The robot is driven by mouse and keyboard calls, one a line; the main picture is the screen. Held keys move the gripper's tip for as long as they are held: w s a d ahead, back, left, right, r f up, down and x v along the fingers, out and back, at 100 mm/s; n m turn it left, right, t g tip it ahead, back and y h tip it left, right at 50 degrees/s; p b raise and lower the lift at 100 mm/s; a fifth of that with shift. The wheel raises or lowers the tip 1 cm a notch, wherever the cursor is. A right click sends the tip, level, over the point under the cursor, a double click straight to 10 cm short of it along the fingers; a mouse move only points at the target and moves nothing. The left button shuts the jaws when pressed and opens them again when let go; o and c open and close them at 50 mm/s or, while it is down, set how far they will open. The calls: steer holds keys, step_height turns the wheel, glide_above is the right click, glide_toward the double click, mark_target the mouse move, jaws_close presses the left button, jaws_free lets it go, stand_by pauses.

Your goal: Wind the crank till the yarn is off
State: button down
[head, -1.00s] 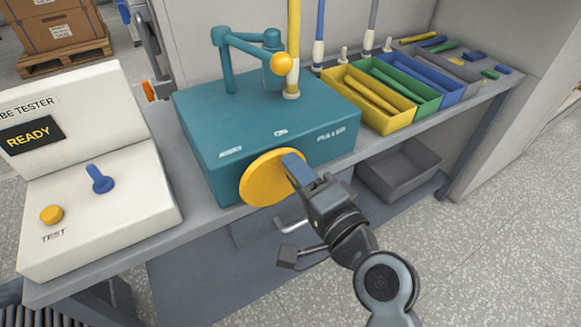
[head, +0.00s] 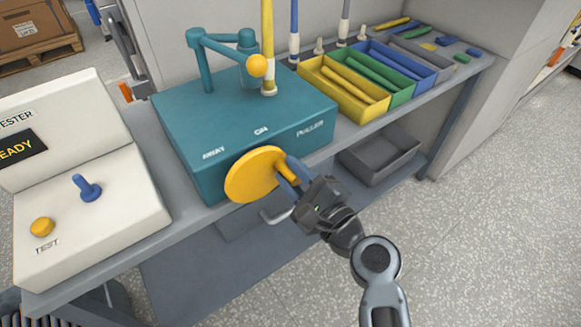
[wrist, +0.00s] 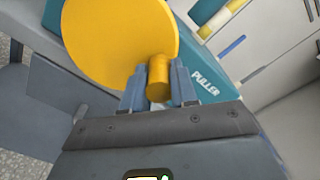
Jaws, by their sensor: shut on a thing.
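The crank is a yellow disc (head: 248,176) on the front face of the teal puller box (head: 235,112), with a yellow peg handle (head: 291,172) at its right side. My gripper (head: 287,178) is shut on the peg. In the wrist view, the two blue fingers of my gripper (wrist: 158,88) stand on either side of the peg (wrist: 158,75), with the disc (wrist: 115,35) beyond. A yellow strand or tube (head: 267,45) rises upright from a white fitting on top of the box. I cannot tell whether it is the yarn.
A teal jointed arm with a yellow ball (head: 257,66) stands on the box. A white tester (head: 105,215) reading READY is at left. Yellow, green and blue bins (head: 343,98) line the bench at right. A grey bin (head: 380,158) sits below. Floor at right is clear.

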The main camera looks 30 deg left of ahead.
steer(key=shift+w+d+f+m, duration=0.15)
steer(key=shift+f+m, duration=0.15)
steer(key=shift+m, duration=0.4)
steer(key=c, duration=0.9)
jaws_free()
steer(key=shift+v, duration=3.85)
